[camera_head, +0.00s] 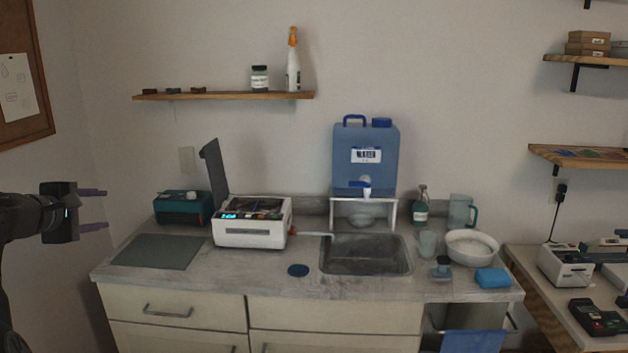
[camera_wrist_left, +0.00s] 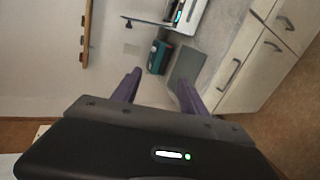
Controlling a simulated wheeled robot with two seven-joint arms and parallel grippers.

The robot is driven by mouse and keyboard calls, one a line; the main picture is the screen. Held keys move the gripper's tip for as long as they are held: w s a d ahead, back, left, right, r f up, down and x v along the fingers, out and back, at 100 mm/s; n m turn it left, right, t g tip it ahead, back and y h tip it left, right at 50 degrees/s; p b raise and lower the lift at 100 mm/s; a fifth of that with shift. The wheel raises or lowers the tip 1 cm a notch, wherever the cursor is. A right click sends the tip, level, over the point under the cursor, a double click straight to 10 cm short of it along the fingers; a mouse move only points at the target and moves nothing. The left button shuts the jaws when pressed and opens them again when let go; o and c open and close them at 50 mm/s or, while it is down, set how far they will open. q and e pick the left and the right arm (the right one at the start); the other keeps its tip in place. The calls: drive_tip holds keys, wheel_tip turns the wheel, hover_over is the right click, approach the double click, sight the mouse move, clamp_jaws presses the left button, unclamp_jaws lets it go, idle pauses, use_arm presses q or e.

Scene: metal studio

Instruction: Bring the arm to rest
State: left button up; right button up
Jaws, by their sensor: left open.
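My left gripper (camera_head: 94,210) is at the left edge of the head view, in the air to the left of the counter. Its two purple fingers point right and are apart, with nothing between them. In the left wrist view the same gripper (camera_wrist_left: 158,88) shows its open fingers, with the wall and the counter's end beyond them. It touches nothing that I can see. My right gripper does not show in either view.
The counter (camera_head: 270,285) holds a dark mat (camera_head: 158,252), a teal box (camera_head: 183,208), a white machine (camera_head: 250,226) with its lid up, a sink (camera_head: 366,256) and a white bowl (camera_head: 471,247). A wall shelf (camera_head: 222,96) hangs above. Free air surrounds the gripper.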

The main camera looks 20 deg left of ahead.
use_arm(q)
wheel_tip(320, 180, down, 17)
drive_tip(key=w+a+m+g+y, duration=0.2)
drive_tip(key=g, duration=0.2)
drive_tip(key=w+d+f+m+g+h, duration=0.15)
drive_tip(key=d+f+m, duration=0.25)
drive_tip(key=d+f, duration=0.75)
drive_tip(key=w+d+f+m+g+h, duration=0.1)
drive_tip(key=w+d+f+m+h, duration=0.15)
drive_tip(key=d+f, duration=0.85)
drive_tip(key=s+d+f+m+g+h, duration=0.1)
drive_tip(key=s+d+f+m, duration=0.15)
drive_tip(key=d+f, duration=0.65)
drive_tip(key=s+d+f+m+g+h, duration=0.15)
drive_tip(key=d+f+m, duration=0.25)
drive_tip(key=d+f, duration=0.45)
drive_tip(key=s+d+f+m+g+h, duration=0.1)
drive_tip(key=s+d+f+m+h, duration=0.1)
drive_tip(key=s+d, duration=0.7)
drive_tip(key=s+d+f+m+g+h, duration=0.1)
drive_tip(key=s+d+m+g+h, duration=0.1)
drive_tip(key=s+d, duration=0.7)
drive_tip(key=d+m, duration=0.1)
drive_tip(key=d, duration=0.6)
drive_tip(key=shift+s+f+m, duration=0.2)
drive_tip(key=shift+f+m, duration=0.15)
drive_tip(key=shift+m, duration=0.05)
